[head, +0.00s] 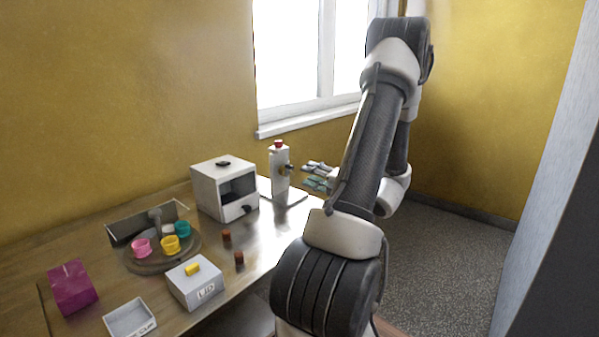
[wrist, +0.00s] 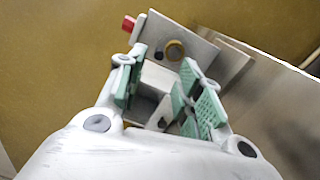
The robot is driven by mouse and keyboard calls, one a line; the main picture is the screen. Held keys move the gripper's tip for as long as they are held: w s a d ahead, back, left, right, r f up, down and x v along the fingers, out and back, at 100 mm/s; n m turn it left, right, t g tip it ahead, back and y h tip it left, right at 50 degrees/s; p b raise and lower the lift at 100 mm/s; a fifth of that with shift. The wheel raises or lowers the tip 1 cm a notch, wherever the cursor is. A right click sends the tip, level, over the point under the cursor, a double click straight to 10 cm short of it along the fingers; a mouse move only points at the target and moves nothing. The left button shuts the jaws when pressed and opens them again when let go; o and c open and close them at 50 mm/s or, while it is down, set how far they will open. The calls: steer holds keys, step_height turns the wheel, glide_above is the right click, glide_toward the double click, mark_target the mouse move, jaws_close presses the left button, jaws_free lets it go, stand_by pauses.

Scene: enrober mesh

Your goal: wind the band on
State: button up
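A white upright post (head: 278,178) with a red cap (head: 278,143) stands on a flat base at the table's back right. A small dark and brass-coloured knob (head: 287,168) sticks out of its side; in the wrist view a yellow ring (wrist: 174,50) shows on the white post face. My gripper (head: 317,177) is just right of the knob, its green-padded fingers pointing at the post. In the wrist view my gripper (wrist: 160,90) is open, with a clear gap between the pads. Nothing is held. No band can be made out.
A white open-fronted box (head: 208,190) stands left of the post. Two brown pieces (head: 227,236) lie in front of it.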

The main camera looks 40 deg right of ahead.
steer(key=s, duration=0.4)
steer(key=shift+s+d, duration=0.1)
steer(key=shift+d, duration=0.05)
